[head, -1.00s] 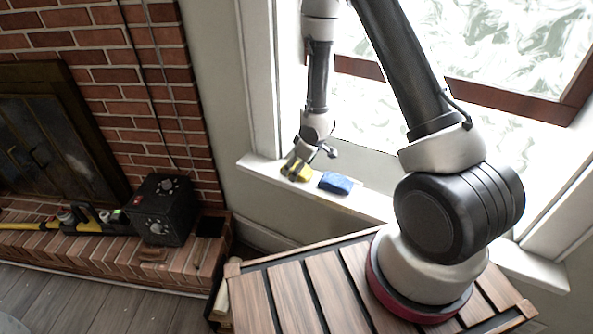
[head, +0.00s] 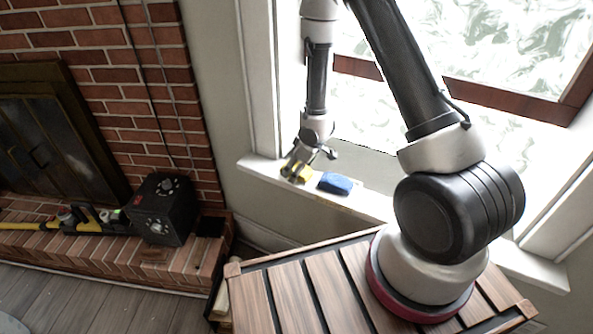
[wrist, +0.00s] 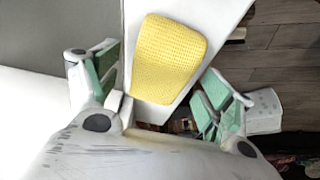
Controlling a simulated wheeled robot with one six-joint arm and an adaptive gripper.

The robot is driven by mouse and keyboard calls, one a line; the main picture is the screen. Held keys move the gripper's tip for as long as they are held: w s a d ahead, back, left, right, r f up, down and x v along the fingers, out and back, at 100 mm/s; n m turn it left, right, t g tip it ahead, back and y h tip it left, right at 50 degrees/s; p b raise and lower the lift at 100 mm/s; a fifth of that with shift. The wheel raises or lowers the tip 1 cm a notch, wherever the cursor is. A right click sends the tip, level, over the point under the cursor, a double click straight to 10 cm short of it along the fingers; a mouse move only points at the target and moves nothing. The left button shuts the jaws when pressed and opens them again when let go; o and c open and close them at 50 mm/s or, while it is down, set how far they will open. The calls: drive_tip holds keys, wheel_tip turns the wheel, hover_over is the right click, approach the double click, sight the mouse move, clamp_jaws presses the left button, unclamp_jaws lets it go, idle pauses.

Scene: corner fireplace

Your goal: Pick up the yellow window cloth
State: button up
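The yellow window cloth (wrist: 167,58) lies flat on the white windowsill (head: 262,167). In the wrist view it sits between and just beyond the open fingers of my gripper (wrist: 163,88), with a gap to each finger. In the head view my gripper (head: 308,165) is low over the sill, and its fingers partly hide the yellow cloth (head: 304,174). I cannot tell from these views how high the fingertips are above the sill.
A folded blue cloth (head: 335,183) lies on the sill just right of the yellow one. The window and its frame (head: 480,95) rise behind the sill. A black box (head: 163,209) and a yellow-handled tool (head: 88,227) lie on the brick hearth at left.

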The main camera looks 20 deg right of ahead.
drive_tip(key=c, duration=0.9)
drive_tip(key=shift+r, duration=0.1)
drive_tip(key=shift+c, duration=0.2)
wheel_tip(320, 180, up, 10)
drive_tip(key=shift+r, duration=0.2)
